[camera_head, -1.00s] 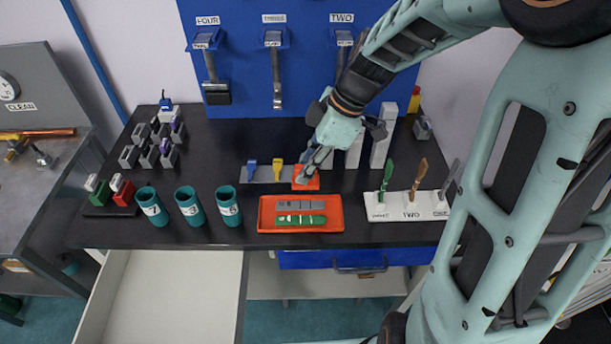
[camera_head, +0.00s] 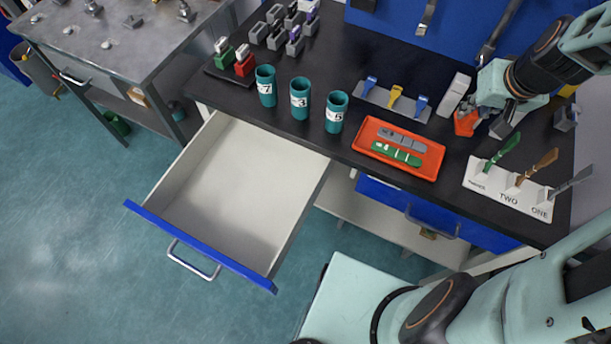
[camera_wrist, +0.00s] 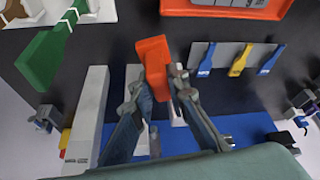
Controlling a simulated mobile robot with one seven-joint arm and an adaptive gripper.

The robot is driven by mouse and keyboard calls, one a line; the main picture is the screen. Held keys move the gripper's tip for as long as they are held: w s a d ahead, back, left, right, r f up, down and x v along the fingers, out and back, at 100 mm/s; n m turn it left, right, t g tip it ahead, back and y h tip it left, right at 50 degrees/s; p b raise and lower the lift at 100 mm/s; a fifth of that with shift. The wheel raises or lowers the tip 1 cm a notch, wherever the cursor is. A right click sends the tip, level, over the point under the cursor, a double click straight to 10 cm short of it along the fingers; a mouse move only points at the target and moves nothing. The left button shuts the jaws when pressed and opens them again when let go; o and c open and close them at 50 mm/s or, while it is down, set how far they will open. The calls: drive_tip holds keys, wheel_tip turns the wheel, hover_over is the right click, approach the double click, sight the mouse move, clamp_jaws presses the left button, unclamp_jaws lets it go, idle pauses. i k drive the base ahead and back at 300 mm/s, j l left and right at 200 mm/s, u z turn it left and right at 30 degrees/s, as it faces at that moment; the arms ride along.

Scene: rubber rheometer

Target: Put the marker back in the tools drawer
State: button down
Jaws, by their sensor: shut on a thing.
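My gripper (camera_head: 483,110) is shut on an orange blocky thing (camera_head: 465,123) above the right part of the black worktop. In the wrist view the orange thing (camera_wrist: 154,64) sits between the fingertips (camera_wrist: 159,84). It may be the marker; no plain pen shape or label shows. An open drawer (camera_head: 240,180) with a blue front panel (camera_head: 200,247) and pale inside juts out at the left of the bench. Its visible floor looks empty. I see no label naming it the tools drawer.
A rack with blue and yellow tools (camera_head: 394,97) stands left of my gripper. An orange tray (camera_head: 425,164) lies in front. Three teal cups (camera_head: 300,98) stand along the edge above the drawer. A white holder (camera_head: 510,195) is at right. A blue drawer (camera_head: 430,212) is shut.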

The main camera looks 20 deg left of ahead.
sight(250, 187)
drive_tip(key=k+j, duration=0.2)
drive_tip(key=k+j+u, duration=0.1)
drive_tip(key=j, duration=0.3)
drive_tip(key=k+j+u, duration=0.15)
drive_tip(key=j, duration=0.2)
drive_tip(key=j+u, duration=0.15)
drive_tip(key=j, duration=0.2)
drive_tip(key=k+j+u, duration=0.15)
drive_tip(key=j, duration=0.25)
